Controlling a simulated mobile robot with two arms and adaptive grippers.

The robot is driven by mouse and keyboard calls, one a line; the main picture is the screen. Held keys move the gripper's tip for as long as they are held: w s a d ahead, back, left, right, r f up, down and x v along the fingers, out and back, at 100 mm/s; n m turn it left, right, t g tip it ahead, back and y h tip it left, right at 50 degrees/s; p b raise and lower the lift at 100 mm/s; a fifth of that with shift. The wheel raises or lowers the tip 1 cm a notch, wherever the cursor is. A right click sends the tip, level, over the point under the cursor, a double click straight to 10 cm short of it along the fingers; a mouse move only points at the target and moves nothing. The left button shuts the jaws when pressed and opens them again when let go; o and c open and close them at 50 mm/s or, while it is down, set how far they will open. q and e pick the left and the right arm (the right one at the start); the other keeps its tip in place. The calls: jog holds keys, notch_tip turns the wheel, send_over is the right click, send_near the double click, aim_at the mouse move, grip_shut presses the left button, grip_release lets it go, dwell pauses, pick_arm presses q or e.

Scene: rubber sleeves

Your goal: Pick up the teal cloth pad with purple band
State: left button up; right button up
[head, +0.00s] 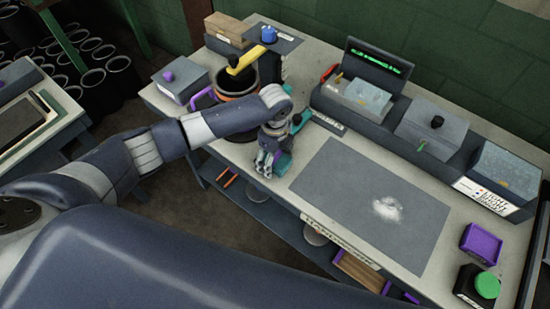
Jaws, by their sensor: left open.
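My left arm reaches in from the left over the workbench. My left gripper (266,170) is open and points down near the bench's front edge, left of the grey mat. A small teal piece (284,164), which looks like the teal cloth pad, shows just right of the fingers. The gripper and wrist cover part of it, and its purple band is not clear. I cannot tell whether the fingers touch it. My right gripper is not in view.
A grey mat (345,200) with white powder lies right of the gripper. Behind the arm stands a dark pot (236,85) with a yellow handle. Grey boxes (430,128) line the back.

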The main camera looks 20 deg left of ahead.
pick_arm(q)
jog(key=c, duration=1.1)
jog(key=shift+c, duration=0.3)
jog(key=shift+r, duration=0.25)
jog(key=r, duration=0.1)
jog(key=s+r+b, duration=0.1)
jog(key=shift+r+b, duration=0.3)
jog(key=shift+r, duration=0.05)
jog(key=s+r+b, duration=0.1)
jog(key=s+b, duration=0.1)
jog(key=s, duration=1.3)
jog(key=shift+a+r, duration=0.2)
jog(key=shift+r, duration=0.15)
